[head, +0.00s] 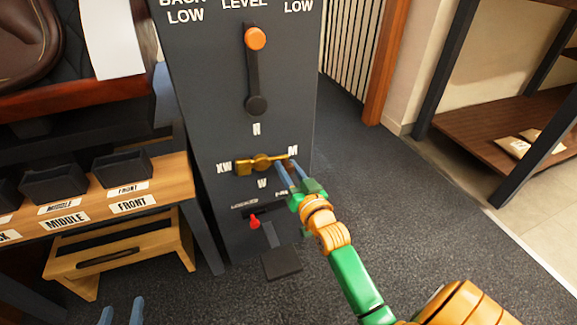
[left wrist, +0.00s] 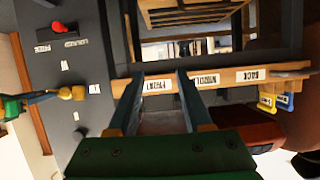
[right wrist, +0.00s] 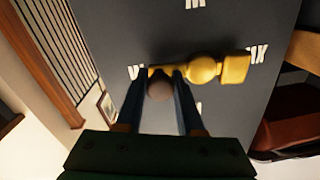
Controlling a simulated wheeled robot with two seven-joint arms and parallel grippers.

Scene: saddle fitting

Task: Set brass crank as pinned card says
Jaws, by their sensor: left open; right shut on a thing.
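The brass crank (head: 262,163) sits on the front of the dark grey panel (head: 205,110), among the letters N, M, W and XW. Its thick end lies by XW and its thin arm points right to M. My right gripper (head: 284,170) is at the M end, shut on the crank's handle; in the right wrist view the crank (right wrist: 203,70) has its round knob (right wrist: 160,90) between the fingers. My left gripper (head: 121,311) is open and empty at the bottom edge. A white sheet (head: 110,38) hangs top left; no writing is readable on it.
Above the crank is a lever with an orange knob (head: 255,38); below it is a red-knobbed lever (head: 254,221) near LOCKED. A wooden bench (head: 160,190) with labelled black bins stands left. A brown saddle (head: 25,40) is at top left. The carpet right of the panel is clear.

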